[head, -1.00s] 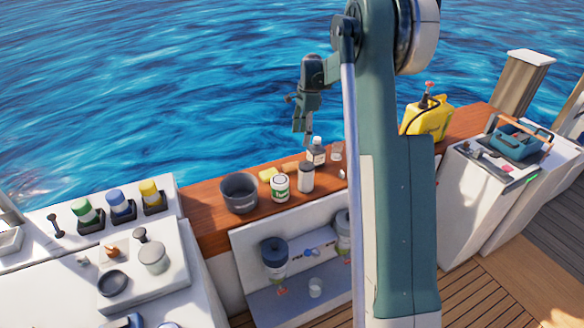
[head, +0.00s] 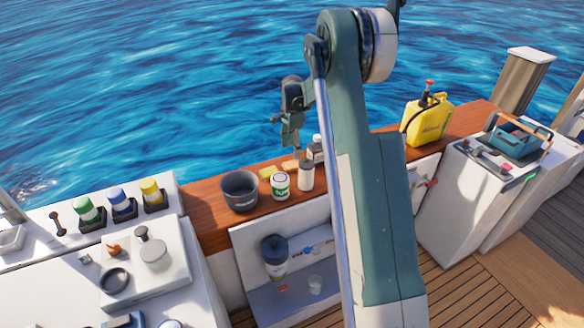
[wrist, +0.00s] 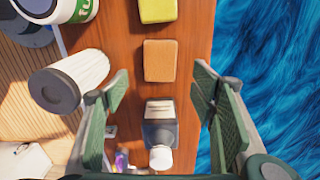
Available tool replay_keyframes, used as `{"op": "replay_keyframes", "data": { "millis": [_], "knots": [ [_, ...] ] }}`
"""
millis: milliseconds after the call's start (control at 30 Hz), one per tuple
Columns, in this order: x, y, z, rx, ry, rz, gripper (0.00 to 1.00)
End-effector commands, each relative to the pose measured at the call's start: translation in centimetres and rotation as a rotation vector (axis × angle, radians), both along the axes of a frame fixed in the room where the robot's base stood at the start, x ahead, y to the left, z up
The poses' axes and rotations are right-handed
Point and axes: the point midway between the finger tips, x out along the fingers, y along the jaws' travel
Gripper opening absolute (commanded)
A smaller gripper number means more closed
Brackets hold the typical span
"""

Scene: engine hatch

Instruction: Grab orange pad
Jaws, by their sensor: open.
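The orange pad (wrist: 160,61) lies flat on the wooden ledge in the wrist view, near the top middle. In the head view the orange pad (head: 290,166) shows as a small patch behind the white bottle. My gripper (wrist: 160,88) is open and empty in the wrist view, its green fingers spread to either side below the pad. In the head view my gripper (head: 297,155) hangs down above the ledge close to the pad. Nothing is between the fingers at their tips; a grey bottle with a white cap (wrist: 160,130) shows between them lower in the picture.
A yellow-green pad (wrist: 158,10) lies beyond the orange one. A white bottle with a dark cap (wrist: 70,82) is left of the left finger, and a white-green can (wrist: 62,8) is at top left. The ledge (head: 208,222) drops to water on one side. A dark pot (head: 240,192) stands farther left.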

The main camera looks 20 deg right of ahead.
Motion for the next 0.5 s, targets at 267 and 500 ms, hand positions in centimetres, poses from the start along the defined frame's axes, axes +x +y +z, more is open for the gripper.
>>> {"op": "replay_keyframes", "data": {
  "millis": [267,500],
  "knots": [
    [-0.03,0.00,-0.48,0.000,0.000,0.000,0.57],
    [-0.02,0.00,-1.01,0.000,0.000,0.000,0.57]
  ]
}}
